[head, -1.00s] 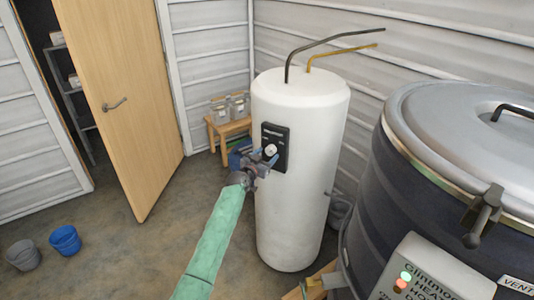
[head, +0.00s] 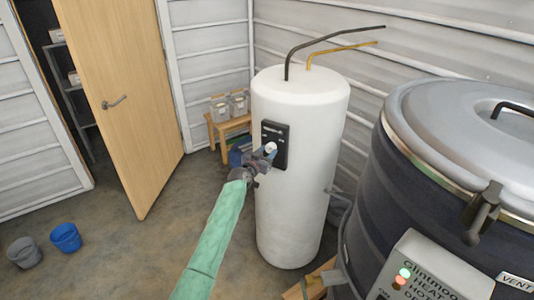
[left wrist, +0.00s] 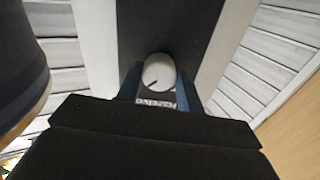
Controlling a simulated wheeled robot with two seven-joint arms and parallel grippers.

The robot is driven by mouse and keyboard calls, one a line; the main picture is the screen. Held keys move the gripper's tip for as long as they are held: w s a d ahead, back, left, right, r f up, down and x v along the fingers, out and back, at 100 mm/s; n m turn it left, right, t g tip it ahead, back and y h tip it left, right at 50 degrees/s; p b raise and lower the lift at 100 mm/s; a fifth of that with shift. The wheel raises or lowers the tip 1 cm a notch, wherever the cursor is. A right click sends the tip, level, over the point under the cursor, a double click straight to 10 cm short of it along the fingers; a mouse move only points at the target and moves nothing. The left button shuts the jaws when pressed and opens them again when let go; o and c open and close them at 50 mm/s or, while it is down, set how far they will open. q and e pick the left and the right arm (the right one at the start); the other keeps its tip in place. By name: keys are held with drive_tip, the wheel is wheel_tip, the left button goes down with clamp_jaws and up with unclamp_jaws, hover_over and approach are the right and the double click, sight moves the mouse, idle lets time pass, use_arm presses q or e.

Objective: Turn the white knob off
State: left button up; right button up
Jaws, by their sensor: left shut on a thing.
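The white knob (head: 270,147) sits on a black control panel (head: 281,136) on the front of a tall white tank (head: 297,215). My left gripper (head: 266,153) is at the panel, with its fingers shut on the knob. In the left wrist view, the round knob (left wrist: 158,71) lies between the blue fingers (left wrist: 157,90), and a dark pointer line on it slants to the lower left. My right gripper is not in view.
A large dark vat (head: 400,200) with a metal lid stands close on the right, with a lit control box (head: 430,270). A wooden door (head: 130,100) stands open at left. Blue (head: 66,238) and grey (head: 24,253) buckets stand on the floor. A wooden stool (head: 229,128) is behind the tank.

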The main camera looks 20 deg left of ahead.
use_arm(q)
drive_tip(key=shift+n, duration=0.9)
drive_tip(key=n+b, duration=0.1)
drive_tip(key=n, duration=0.2)
drive_tip(key=shift+n, duration=2.1)
drive_tip(key=n, duration=0.2)
drive_tip(key=shift+d+r+n, duration=0.1)
drive_tip(key=shift+n, duration=0.2)
drive_tip(key=n+p, duration=0.1)
drive_tip(key=n, duration=0.1)
drive_tip(key=shift+n, duration=1.6)
drive_tip(key=shift+n+p, duration=0.3)
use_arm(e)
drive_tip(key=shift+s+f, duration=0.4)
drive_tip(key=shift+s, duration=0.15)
